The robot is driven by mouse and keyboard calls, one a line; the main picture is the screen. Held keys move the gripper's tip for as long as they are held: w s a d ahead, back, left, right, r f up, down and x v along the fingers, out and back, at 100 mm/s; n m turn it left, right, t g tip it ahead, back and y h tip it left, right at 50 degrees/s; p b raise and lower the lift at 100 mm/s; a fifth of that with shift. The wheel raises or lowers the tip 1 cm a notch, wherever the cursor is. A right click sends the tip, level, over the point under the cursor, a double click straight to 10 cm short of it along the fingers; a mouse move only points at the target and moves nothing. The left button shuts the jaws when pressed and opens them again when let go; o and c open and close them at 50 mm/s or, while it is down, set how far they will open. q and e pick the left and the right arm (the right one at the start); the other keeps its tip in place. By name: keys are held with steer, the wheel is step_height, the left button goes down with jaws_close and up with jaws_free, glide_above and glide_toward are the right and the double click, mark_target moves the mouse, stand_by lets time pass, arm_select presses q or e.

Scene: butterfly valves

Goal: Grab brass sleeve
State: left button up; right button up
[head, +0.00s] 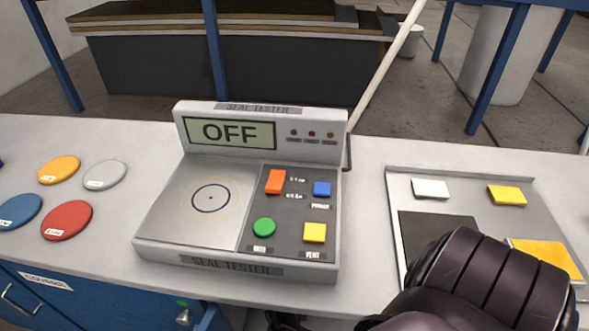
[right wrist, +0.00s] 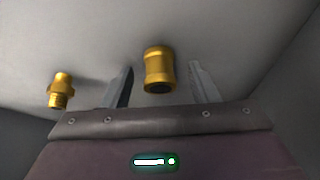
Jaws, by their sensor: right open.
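A brass sleeve (right wrist: 158,72), a short golden cylinder with a dark open end, shows in the right wrist view on a grey surface. My right gripper (right wrist: 161,84) is open, with one finger on each side of the sleeve. The sleeve is beyond or between the fingertips; a gap shows on both sides, and I see no contact. In the head view only my dark right arm shows at the lower right; the right gripper and the sleeve are hidden there. My left gripper is not in view.
A threaded brass fitting (right wrist: 60,90) stands left of the right gripper. Dark walls bound the grey surface. A seal tester (head: 240,190) reading OFF stands on the white bench, with coloured discs (head: 67,220) to its left and a grey tray (head: 460,183) to its right.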

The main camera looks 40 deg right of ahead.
steer(key=c, duration=1.1)
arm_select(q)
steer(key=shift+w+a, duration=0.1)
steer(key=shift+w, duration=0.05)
arm_select(e)
steer(key=shift+r, duration=0.2)
